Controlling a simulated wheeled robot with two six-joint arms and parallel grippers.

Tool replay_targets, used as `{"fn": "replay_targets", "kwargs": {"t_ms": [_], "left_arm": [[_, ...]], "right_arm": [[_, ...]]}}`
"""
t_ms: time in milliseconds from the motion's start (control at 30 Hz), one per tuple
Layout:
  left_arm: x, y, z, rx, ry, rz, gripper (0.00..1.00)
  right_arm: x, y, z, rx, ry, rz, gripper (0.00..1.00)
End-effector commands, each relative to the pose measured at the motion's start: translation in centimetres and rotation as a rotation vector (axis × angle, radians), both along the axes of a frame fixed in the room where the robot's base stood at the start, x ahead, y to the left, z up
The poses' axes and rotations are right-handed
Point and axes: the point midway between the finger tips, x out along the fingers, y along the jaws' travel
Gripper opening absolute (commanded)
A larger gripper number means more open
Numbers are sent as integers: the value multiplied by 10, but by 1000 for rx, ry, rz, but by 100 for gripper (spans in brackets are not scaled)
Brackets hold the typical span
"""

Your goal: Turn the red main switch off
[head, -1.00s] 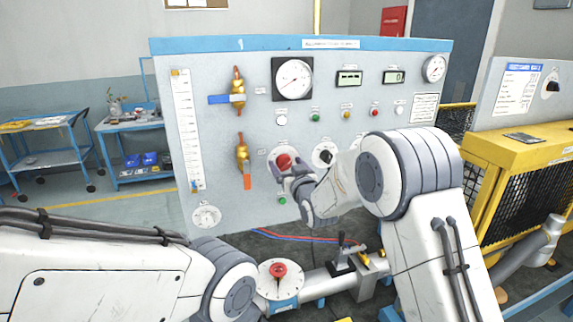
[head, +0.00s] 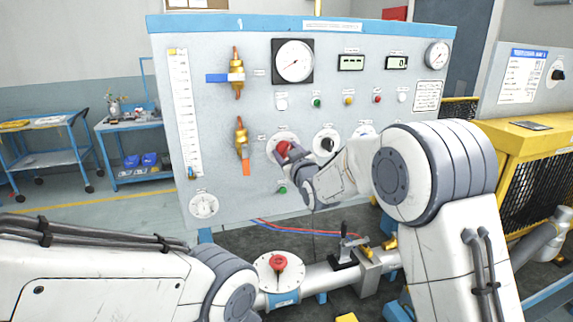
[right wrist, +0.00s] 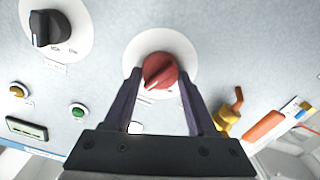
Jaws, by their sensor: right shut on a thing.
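The red main switch (head: 282,149) is a round red knob on a white disc on the grey panel, left of a black knob. My right gripper (head: 284,160) is at it from below and right, partly covering it. In the right wrist view the red knob (right wrist: 160,71) sits between the two dark fingertips (right wrist: 158,80), and the gripper is shut on it. The knob's ridge lies slanted in that view. The switch's lettering is too small to read. My left gripper is not in view; only my left arm shows at lower left.
A black knob (head: 326,144) sits just right of the switch, a green button (head: 282,189) below it. A brass valve with an orange handle (head: 246,168) is to its left.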

Motion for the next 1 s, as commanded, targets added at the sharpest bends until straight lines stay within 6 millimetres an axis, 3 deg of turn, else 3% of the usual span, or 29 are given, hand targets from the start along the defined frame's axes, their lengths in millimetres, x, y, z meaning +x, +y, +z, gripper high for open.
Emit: {"fn": "replay_targets", "kwargs": {"t_ms": [33,200,1000], "left_arm": [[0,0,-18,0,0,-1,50],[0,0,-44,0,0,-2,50],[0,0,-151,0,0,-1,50]], "right_arm": [[0,1,-7,-40,-18,1,2],[-1,1,-7,-194,-67,0,2],[-1,4,-9,-905,-297,0,2]]}}
